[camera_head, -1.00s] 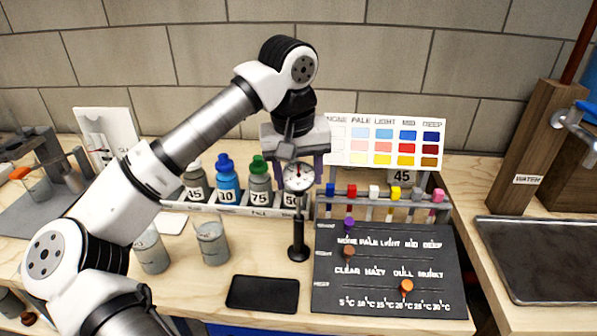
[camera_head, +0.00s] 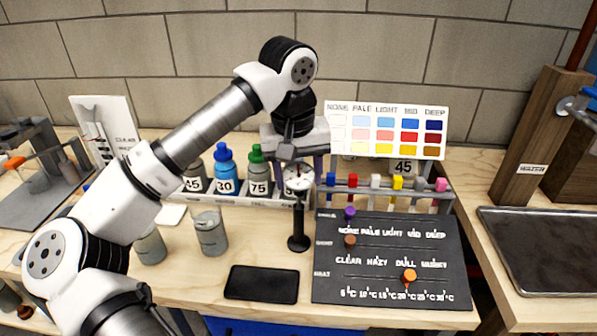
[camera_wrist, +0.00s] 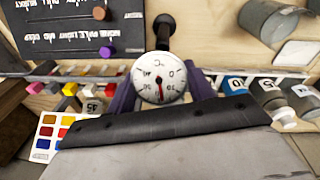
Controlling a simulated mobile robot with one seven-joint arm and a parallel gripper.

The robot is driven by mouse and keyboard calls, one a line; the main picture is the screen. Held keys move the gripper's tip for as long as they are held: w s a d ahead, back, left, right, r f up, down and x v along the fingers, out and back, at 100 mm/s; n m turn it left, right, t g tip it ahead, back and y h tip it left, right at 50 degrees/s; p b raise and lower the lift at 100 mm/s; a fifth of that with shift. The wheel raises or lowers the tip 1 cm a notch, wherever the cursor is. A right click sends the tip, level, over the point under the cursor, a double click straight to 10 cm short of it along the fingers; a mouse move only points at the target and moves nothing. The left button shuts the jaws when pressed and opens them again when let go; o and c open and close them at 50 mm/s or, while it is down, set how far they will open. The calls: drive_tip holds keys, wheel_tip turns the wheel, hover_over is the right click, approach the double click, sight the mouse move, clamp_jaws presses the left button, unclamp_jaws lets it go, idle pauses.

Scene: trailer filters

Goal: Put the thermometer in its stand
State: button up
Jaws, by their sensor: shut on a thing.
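The thermometer has a round white dial (camera_head: 299,184) with a red needle and a thin stem below. My gripper (camera_head: 301,176) is shut on it, with a purple finger on each side of the dial. The dial also faces the wrist view (camera_wrist: 160,78), between the two fingers (camera_wrist: 160,92). The black stand (camera_head: 298,243), a post on a round base, stands upright on the bench directly below the dial. In the wrist view the stand (camera_wrist: 163,25) shows beyond the dial. I cannot tell whether the stem is inside the post.
A dark slider board (camera_head: 385,260) lies right of the stand. A black pad (camera_head: 262,284) lies in front. Labelled bottles (camera_head: 226,172) stand behind left, beakers (camera_head: 210,232) left. A test-tube rack (camera_head: 385,190) and colour chart (camera_head: 385,130) stand behind right.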

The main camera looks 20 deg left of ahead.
drive_tip(key=o, duration=1.1)
drive_tip(key=shift+o, duration=0.2)
wheel_tip(320, 180, up, 14)
drive_tip(key=s, duration=0.1)
drive_tip(key=shift+s+a+f, duration=0.2)
drive_tip(key=shift+s, duration=0.15)
drive_tip(key=shift+s+f, duration=0.1)
